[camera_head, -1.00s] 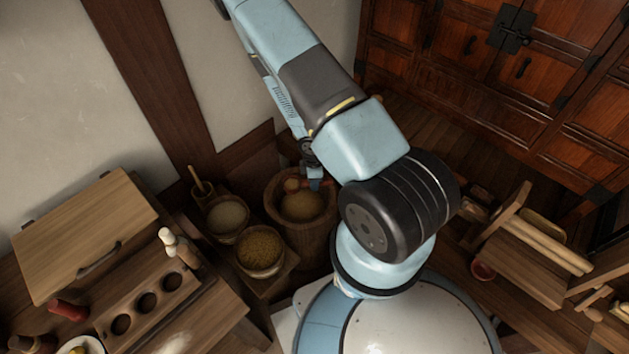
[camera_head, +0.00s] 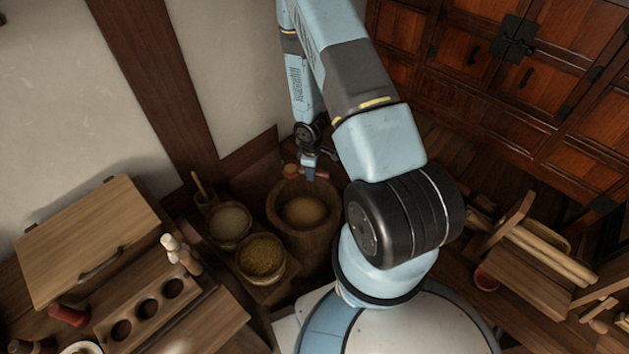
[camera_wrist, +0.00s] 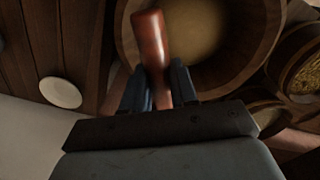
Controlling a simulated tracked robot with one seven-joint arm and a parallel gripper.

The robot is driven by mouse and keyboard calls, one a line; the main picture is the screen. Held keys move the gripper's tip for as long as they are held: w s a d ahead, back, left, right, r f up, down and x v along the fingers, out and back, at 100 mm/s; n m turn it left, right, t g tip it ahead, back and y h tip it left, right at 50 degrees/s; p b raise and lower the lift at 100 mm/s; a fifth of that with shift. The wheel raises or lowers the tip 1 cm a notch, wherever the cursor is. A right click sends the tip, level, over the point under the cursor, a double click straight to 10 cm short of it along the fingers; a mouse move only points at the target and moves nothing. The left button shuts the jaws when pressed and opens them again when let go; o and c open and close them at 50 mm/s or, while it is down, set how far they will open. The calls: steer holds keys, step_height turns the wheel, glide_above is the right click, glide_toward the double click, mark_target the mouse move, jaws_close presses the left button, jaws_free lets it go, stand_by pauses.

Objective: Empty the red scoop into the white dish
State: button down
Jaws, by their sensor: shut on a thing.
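My gripper (camera_head: 308,172) is shut on the handle of the red scoop (camera_head: 321,175), by the far rim of a round wooden tub. In the wrist view my gripper (camera_wrist: 160,82) has its fingers on either side of the scoop's red-brown handle (camera_wrist: 151,36). I cannot make out the scoop's bowl or its contents clearly. A round white thing (camera_wrist: 61,92), which looks like the white dish, lies left in the wrist view on dark planks, apart from the scoop. I cannot find it in the head view, where my arm covers much.
The wooden tub (camera_head: 331,222) holds yellowish grain. Two smaller tubs, one pale-filled (camera_head: 230,222) and one grain-filled (camera_head: 261,258), stand to its left. A holed wooden rack (camera_head: 147,309) and a white plate (camera_head: 82,348) are at lower left. Cabinets (camera_head: 480,75) line the right.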

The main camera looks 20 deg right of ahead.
steer(key=w+a+r+m, duration=0.2)
steer(key=w+r+m, duration=0.7)
steer(key=w+r, duration=0.4)
steer(key=w+d+f+n, duration=0.2)
steer(key=w+d+f, duration=0.3)
steer(key=d+f, duration=0.3)
steer(key=w+d+f+n, duration=0.1)
steer(key=w+d+f, duration=0.4)
steer(key=d, duration=0.6)
steer(key=shift+n, duration=0.3)
steer(key=shift+s+a+f, duration=0.1)
steer(key=shift+s+f, duration=0.05)
steer(key=shift+f, duration=1.65)
steer(key=shift+s+f, duration=0.15)
steer(key=shift+f, duration=1.65)
steer(key=shift+a+r+t+h, duration=0.1)
steer(key=shift+r+t+h, duration=0.25)
steer(key=shift+h, duration=0.55)
steer(key=shift+f, duration=0.15)
steer(key=shift+f+y, duration=0.1)
steer(key=shift+y, duration=0.5)
steer(key=shift+d+y, duration=0.2)
steer(key=shift+y, duration=0.2)
